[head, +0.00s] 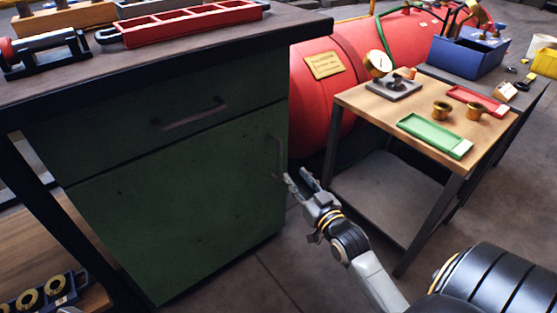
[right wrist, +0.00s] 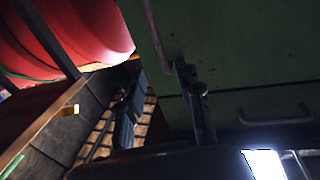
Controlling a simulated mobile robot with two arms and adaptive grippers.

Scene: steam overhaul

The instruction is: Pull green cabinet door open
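The green cabinet door (head: 180,215) is shut, below a drawer in the dark-topped workbench. Its vertical bar handle (head: 280,157) is near the door's right edge; it also shows at the top of the right wrist view (right wrist: 155,30). My right gripper (head: 297,178) is open, with its two fingers apart, close to the handle's lower end. In the right wrist view one finger (right wrist: 199,105) lies over the green front near the handle and the other (right wrist: 126,100) is to its left. Whether a finger touches the handle I cannot tell. My left gripper is not in view.
The drawer has its own horizontal handle (head: 192,115). A red tank (head: 325,95) stands behind. A small wooden-topped table (head: 385,100) with a green tray (head: 435,134) stands right of the cabinet. The floor (head: 265,275) before the door looks clear.

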